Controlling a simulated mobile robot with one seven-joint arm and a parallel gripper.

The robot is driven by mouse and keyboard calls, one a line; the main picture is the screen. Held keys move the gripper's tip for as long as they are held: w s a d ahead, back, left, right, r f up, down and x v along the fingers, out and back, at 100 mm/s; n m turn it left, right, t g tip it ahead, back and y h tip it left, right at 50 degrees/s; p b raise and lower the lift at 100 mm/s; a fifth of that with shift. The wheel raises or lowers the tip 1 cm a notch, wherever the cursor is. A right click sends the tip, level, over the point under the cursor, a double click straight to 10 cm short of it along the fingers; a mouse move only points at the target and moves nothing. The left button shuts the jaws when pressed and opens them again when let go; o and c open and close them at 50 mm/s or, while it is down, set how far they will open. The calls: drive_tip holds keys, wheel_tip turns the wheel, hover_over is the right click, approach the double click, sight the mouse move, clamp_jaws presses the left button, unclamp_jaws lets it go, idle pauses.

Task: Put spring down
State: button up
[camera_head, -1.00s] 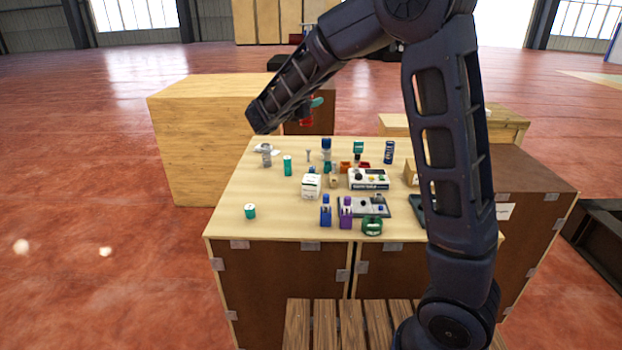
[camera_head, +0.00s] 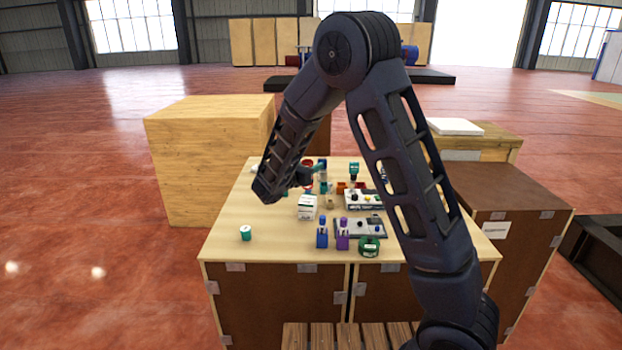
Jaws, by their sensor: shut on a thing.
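My gripper (camera_head: 314,174) is small in the head view, low over the back left part of the table (camera_head: 232,215), just right of the end of my dark forearm. It is shut on the spring, which is too small and too covered to make out clearly. Red and teal parts show around the gripper, in front of small items on the table. I cannot tell whether the spring touches the tabletop.
A wooden crate (camera_head: 205,165) stands left.

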drive_tip(key=shift+f, duration=2.2)
drive_tip(key=shift+f, duration=0.1)
drive_tip(key=o, duration=1)
drive_tip(key=shift+s+a, duration=0.15)
drive_tip(key=shift+s, duration=0.05)
drive_tip(key=v, duration=1.1)
drive_tip(key=shift+s+a, duration=0.15)
drive_tip(key=shift+s, duration=0.1)
